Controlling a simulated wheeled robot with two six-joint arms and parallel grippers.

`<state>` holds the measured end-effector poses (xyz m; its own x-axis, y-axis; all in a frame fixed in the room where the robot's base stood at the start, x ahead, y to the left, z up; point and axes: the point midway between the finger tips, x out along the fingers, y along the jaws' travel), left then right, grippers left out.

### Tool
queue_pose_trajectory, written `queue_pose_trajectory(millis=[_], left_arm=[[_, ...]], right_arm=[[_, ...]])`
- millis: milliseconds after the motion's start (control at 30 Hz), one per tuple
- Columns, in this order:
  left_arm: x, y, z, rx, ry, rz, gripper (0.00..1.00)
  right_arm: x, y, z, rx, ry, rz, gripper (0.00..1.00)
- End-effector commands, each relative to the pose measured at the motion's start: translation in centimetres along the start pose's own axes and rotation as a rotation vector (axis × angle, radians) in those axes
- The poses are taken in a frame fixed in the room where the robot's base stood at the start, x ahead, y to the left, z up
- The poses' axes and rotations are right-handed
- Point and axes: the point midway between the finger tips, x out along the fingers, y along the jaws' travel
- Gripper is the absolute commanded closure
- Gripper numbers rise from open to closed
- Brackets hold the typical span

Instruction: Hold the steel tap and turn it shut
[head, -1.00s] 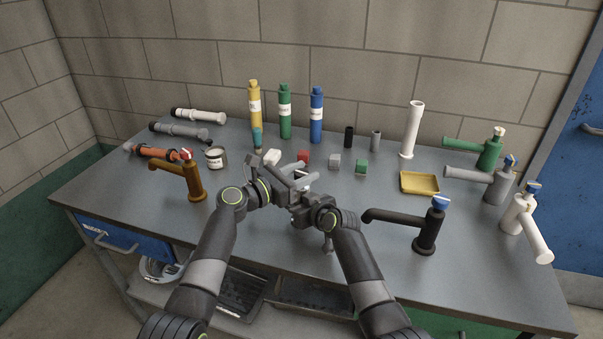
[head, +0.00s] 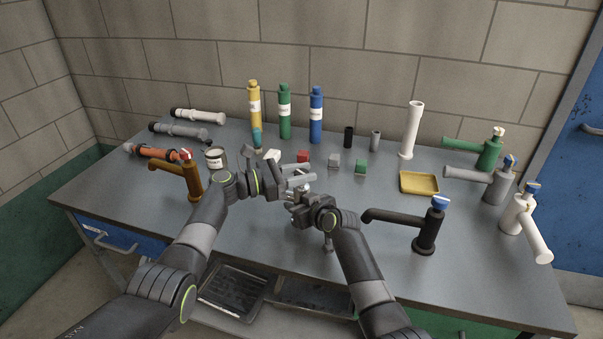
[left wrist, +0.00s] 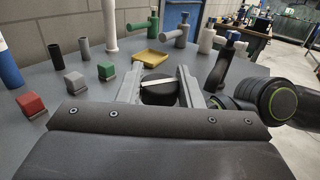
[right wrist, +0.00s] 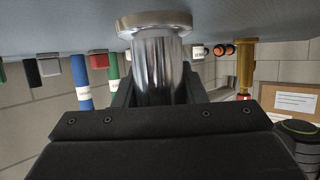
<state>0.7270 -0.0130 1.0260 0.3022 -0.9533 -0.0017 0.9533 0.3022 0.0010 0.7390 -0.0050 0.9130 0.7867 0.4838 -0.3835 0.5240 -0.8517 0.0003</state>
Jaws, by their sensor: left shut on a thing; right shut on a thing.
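The steel tap (right wrist: 157,60) fills the middle of the right wrist view, its shiny round body and wide base flange against the grey worktop. My right gripper (right wrist: 155,88) is shut around this body, a finger on each side. In the left wrist view, the tap's dark round handle (left wrist: 158,92) with a pale stripe sits between the fingers of my left gripper (left wrist: 160,85), which is shut on it. In the head view my left gripper (head: 290,182) is just above my right gripper (head: 297,205), and together they hide most of the tap.
A black tap (head: 425,235) stands to the right and a brown tap (head: 192,180) to the left. More taps line the right end. The front middle of the worktop is mostly clear.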

Motion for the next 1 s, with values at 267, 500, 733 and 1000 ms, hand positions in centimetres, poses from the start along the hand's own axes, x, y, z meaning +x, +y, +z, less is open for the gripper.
queue_pose_trajectory(millis=[267,500,733,1000], left_arm=[[-0.25,0.08,-0.28,-0.003,0.003,-0.048,0.9],[-0.27,0.06,-0.28,-0.003,0.002,-0.05,0.9],[-0.24,0.05,-0.2,-0.002,0.001,-0.051,0.48],[-0.19,0.01,-0.07,-0.001,-0.001,-0.052,0.46]], right_arm=[[0.02,-0.17,-0.12,0.0,0.003,-0.003,0.99],[0.02,-0.15,-0.13,0.001,0.003,-0.003,0.99],[0.01,-0.13,-0.13,0.002,0.003,-0.002,0.99],[0.01,-0.11,-0.1,0.001,0.002,-0.002,0.99]])
